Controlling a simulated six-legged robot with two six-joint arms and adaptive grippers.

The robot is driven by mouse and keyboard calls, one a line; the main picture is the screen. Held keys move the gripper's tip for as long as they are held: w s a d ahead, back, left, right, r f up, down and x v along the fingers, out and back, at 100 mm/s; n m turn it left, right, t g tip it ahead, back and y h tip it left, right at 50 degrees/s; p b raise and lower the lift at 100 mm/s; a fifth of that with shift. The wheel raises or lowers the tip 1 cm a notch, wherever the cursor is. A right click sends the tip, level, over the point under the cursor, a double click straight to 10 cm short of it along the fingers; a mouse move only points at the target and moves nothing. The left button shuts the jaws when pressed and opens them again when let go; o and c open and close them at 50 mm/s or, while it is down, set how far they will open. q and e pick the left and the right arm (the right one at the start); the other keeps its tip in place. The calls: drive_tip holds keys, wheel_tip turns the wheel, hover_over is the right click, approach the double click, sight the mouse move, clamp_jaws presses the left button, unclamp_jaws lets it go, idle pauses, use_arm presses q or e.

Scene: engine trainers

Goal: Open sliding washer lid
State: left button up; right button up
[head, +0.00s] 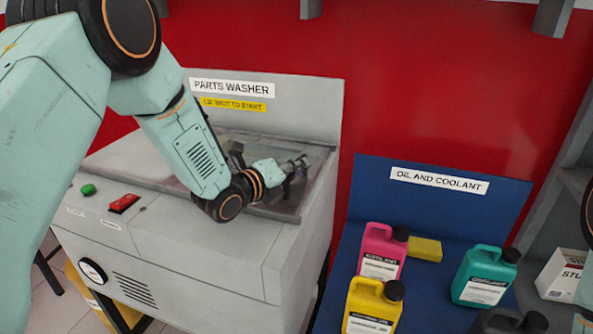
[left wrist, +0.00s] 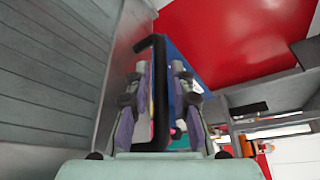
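The grey parts washer (head: 225,255) stands at the left in the head view. Its dark, glassy lid (head: 265,145) lies on the top, partly hidden behind my left arm. My left gripper (head: 298,163) is at the right part of the lid. In the left wrist view, the black bar handle (left wrist: 158,105) stands between the two fingers of my left gripper (left wrist: 159,70). The fingers are apart, with a gap showing beside the bar, so the gripper is open around it. The handle is hard to make out in the head view. My right gripper is out of view.
A green button (head: 88,189) and a red switch (head: 124,204) are on the washer's front. To the right, a blue oil and coolant stand (head: 440,215) holds pink (head: 383,245), yellow (head: 372,305) and teal (head: 483,270) jugs. A red wall (head: 430,90) is behind.

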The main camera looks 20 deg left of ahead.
use_arm(q)
drive_tip(key=shift+w+d, duration=0.1)
drive_tip(key=shift+d, duration=0.1)
drive_tip(key=shift+a, duration=0.4)
drive_tip(key=shift+c, duration=0.2)
drive_tip(key=shift+d, duration=0.15)
clamp_jaws()
